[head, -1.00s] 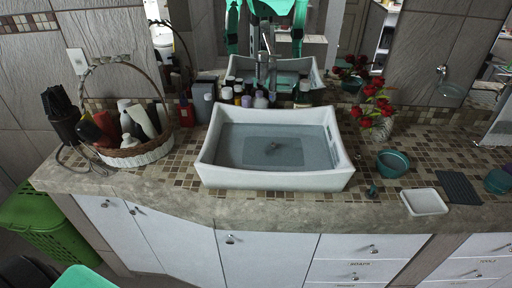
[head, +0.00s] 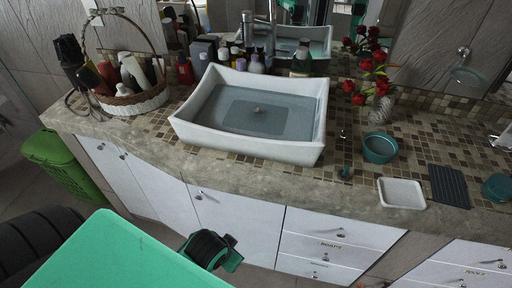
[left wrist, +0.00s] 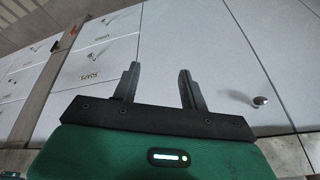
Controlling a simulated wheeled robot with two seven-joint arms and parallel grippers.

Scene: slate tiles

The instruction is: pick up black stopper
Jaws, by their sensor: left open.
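My left arm reaches in from the lower left in the head view, in front of the cabinets and below the counter top. In the left wrist view my left gripper (left wrist: 157,82) is open, with nothing between its fingers, facing the white cabinet fronts. The stopper does not show in that view. My right gripper is not in view.
The white sink (head: 245,144) fills the middle of the counter. A teal bowl (head: 379,149), a white dish (head: 401,194) and a dark ribbed mat (head: 449,187) lie right of the dark object. Red flowers (head: 368,70) stand behind. A bottle basket (head: 135,104) is at left.

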